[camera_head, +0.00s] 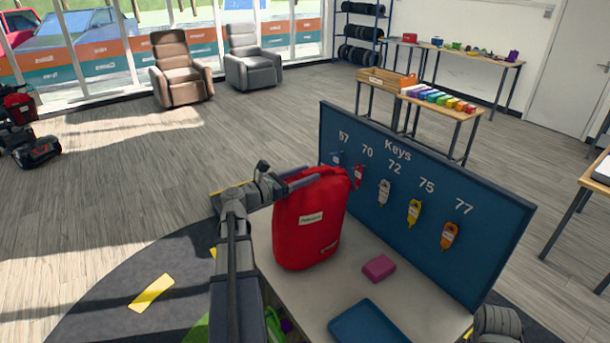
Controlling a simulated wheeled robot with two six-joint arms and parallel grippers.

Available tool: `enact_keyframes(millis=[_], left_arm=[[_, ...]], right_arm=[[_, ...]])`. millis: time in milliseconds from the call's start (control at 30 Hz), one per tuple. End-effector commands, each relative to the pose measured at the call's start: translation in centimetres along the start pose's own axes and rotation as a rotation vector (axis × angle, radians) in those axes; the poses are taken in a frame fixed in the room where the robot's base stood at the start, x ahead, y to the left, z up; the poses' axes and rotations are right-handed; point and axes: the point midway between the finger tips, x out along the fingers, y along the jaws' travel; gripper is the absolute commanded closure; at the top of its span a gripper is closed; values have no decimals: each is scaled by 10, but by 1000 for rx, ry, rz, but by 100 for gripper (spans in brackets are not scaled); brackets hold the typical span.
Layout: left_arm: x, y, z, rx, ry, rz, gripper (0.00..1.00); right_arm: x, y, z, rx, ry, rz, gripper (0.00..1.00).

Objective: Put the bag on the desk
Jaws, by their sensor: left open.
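A red bag (310,222) with a white label stands upright on the light grey desk (295,285), near its back left edge and in front of the blue key board. My left gripper (300,179) is open at the top left of the bag. Its finger lies along the bag's upper edge. I cannot tell whether it touches the bag; the far finger is hidden.
The blue key board (420,215) with several hanging keys stands along the desk's back edge. A pink block (379,268) and a blue tray (366,325) lie on the desk. A small table (440,104) with coloured blocks is behind the board. Open floor lies left.

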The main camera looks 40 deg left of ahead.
Motion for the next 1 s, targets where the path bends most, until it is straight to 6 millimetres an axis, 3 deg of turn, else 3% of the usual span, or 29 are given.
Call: enact_keyframes(millis=[167, 633, 800, 1000], left_arm=[[-12, 0, 3, 0, 0, 2, 43], [-101, 0, 3, 0, 0, 3, 43], [-116, 0, 3, 0, 0, 2, 43], [-120, 0, 3, 0, 0, 0, 43]], right_arm=[[-3, 0, 0, 0, 0, 0, 100], [-3, 0, 0, 0, 0, 0, 100], [-3, 0, 0, 0, 0, 0, 100], [-3, 0, 0, 0, 0, 0, 100]])
